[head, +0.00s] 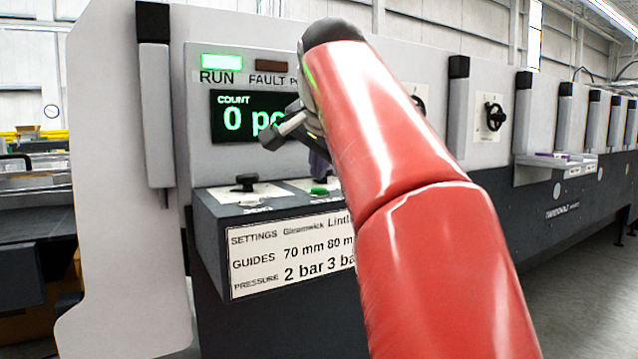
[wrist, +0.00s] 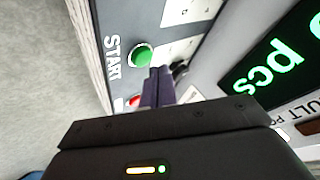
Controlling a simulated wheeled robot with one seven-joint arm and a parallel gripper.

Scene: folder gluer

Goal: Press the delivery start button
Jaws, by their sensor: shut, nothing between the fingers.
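The green button (head: 319,191) sits on the sloping top of the grey control box. In the wrist view the green button (wrist: 141,55) stands beside the printed word START. My gripper (wrist: 159,72) is shut and empty, and its dark fingertips are right beside the green button in that view. In the head view my gripper (head: 320,168) points down just above the button, partly hidden by my red arm. I cannot tell whether the tips touch the button. A red button (wrist: 133,101) is partly visible near the fingers.
The control box (head: 213,215) has a black knob (head: 245,183) left of the green button and a settings plate (head: 290,255) on its front. Behind it, the display (head: 235,117) reads 0 and the green RUN lamp (head: 221,62) is lit. The FAULT lamp (head: 270,65) is dark.

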